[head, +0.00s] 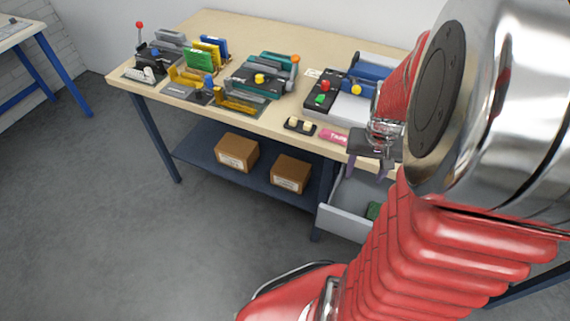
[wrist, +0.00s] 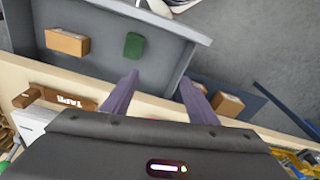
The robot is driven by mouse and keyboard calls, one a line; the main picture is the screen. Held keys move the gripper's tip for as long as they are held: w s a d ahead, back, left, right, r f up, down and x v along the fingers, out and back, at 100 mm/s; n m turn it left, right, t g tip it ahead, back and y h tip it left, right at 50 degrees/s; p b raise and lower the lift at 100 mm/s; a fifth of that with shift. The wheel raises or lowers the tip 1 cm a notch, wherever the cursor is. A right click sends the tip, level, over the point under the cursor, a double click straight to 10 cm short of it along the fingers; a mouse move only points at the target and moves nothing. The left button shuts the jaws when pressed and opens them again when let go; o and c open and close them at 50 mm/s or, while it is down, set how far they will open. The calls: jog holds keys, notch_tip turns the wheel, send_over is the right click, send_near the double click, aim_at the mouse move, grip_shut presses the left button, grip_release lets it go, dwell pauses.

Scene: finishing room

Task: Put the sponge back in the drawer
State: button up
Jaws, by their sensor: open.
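A green block (wrist: 133,45), which looks like the sponge, lies on the floor of the open grey drawer (wrist: 197,32). In the head view, a small part of the green block (head: 373,210) shows inside the drawer (head: 341,222), the rest hidden behind my arm. My gripper (head: 367,168) is above the table's front edge near the drawer.
A cardboard box (wrist: 67,42) lies in the drawer beside the green block. A block marked TAPE (head: 333,137) lies at the table's front edge (head: 270,126). Fixtures and a button panel (head: 322,92) crowd the tabletop. Two boxes (head: 237,152) stand on the lower shelf.

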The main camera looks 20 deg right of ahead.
jog(key=a+r+n+t, duration=0.2)
jog(key=a+r, duration=0.6)
jog(key=a, duration=0.4)
jog(key=s+a+r+n+t, duration=0.1)
jog(key=a+r+n+t, duration=0.1)
jog(key=a+r+n, duration=0.3)
jog(key=a+r, duration=0.3)
jog(key=a, duration=0.4)
jog(key=shift+s+r+n+t+y, duration=0.25)
jog(key=shift+r+n+t+y, duration=0.05)
jog(key=shift+r+y, duration=0.1)
jog(key=shift+c, duration=0.3)
